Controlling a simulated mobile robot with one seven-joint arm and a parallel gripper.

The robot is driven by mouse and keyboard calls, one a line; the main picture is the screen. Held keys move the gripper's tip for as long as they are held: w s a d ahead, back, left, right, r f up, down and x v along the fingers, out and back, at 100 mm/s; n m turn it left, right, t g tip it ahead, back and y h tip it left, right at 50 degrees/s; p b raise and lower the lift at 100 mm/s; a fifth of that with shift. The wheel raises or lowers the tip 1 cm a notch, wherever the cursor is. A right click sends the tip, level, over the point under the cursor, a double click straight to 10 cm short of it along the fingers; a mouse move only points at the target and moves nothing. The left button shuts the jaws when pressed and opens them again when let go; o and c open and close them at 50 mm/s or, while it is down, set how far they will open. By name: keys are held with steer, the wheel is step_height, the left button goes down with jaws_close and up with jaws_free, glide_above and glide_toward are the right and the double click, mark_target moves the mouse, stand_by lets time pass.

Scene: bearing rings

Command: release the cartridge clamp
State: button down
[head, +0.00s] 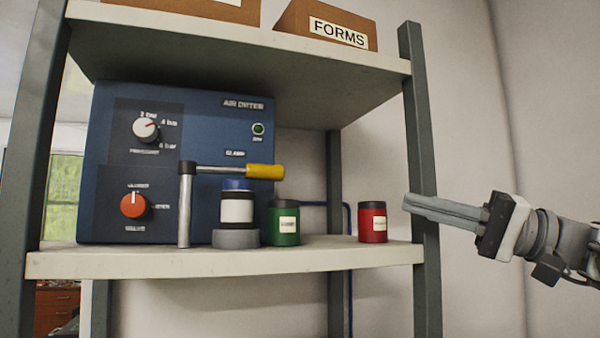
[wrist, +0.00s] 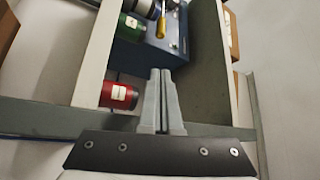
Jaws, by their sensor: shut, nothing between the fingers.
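The clamp is a grey post (head: 185,208) with a horizontal lever ending in a yellow handle (head: 265,171). The lever reaches over a dark cartridge (head: 237,210) with a white label and a blue top, standing on a grey round seat (head: 236,238). The handle lies along the front of the blue air dryer (head: 200,110). In the wrist view, my gripper's fingers (wrist: 160,73) are together; the yellow handle (wrist: 161,27) shows near the top.
A green can (head: 284,222) stands just right of the cartridge. A red can (head: 372,221) stands between it and my gripper, near the right shelf post (head: 418,150). The upper shelf (head: 250,45) holds boxes, one a FORMS box (head: 325,25).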

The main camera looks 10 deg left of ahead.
steer(key=shift+a, duration=0.1)
steer(key=p+x, duration=0.5)
steer(key=x, duration=1.3)
steer(key=shift+w+a, duration=0.15)
steer(key=shift+a, duration=0.05)
steer(key=shift+a+r+p, duration=0.15)
steer(key=shift+a+p, duration=0.15)
steer(key=shift+a, duration=0.4)
